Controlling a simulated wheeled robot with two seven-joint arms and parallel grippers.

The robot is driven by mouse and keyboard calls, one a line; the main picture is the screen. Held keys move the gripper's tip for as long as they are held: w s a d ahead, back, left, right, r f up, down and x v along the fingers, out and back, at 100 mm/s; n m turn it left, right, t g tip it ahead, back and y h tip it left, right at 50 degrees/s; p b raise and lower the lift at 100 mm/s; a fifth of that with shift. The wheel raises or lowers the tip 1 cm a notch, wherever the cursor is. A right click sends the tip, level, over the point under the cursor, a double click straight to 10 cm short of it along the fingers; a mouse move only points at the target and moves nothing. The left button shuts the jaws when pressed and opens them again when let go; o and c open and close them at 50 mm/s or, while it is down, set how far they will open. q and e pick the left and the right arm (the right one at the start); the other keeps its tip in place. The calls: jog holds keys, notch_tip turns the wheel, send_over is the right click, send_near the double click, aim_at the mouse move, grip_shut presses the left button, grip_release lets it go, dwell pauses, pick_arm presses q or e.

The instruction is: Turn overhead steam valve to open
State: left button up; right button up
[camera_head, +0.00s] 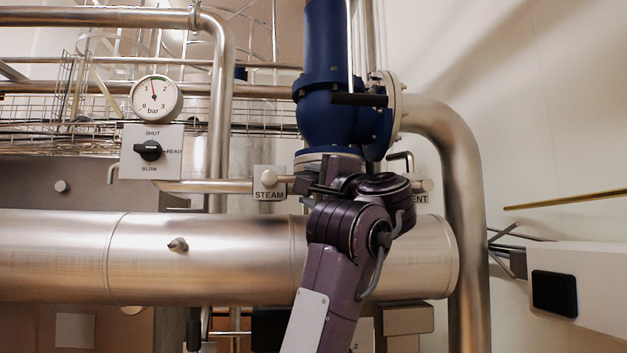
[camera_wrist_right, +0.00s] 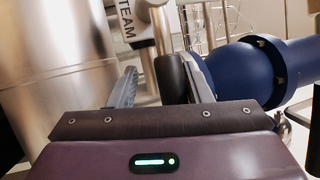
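The steam valve has a pale round hub (camera_head: 268,178) in front of the STEAM plate (camera_head: 269,196). Its short lever points right, towards my right gripper (camera_head: 318,189), whose wrist hides its far end. In the right wrist view the pale lever (camera_wrist_right: 159,28) ends in a dark grip (camera_wrist_right: 171,76). My right gripper (camera_wrist_right: 163,87) is open, with one finger on each side of that grip. A gap shows at the left finger; the right finger is close, and I cannot tell if it touches. My left gripper is not in view.
A blue valve body (camera_head: 335,110) with a black handle stands just above my right wrist. A thick steel pipe (camera_head: 210,258) runs below. A VENT plate (camera_head: 420,198) is partly hidden right of my arm. A gauge (camera_head: 156,99) and selector panel (camera_head: 152,152) are at left.

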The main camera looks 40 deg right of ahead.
jog(key=shift+w+d, duration=0.15)
dwell(0.3)
jog(key=b+v, duration=0.3)
jog(key=v, duration=0.5)
jog(key=shift+b, duration=0.35)
jog(key=shift+w+r, duration=0.1)
jog(key=shift+w, duration=0.05)
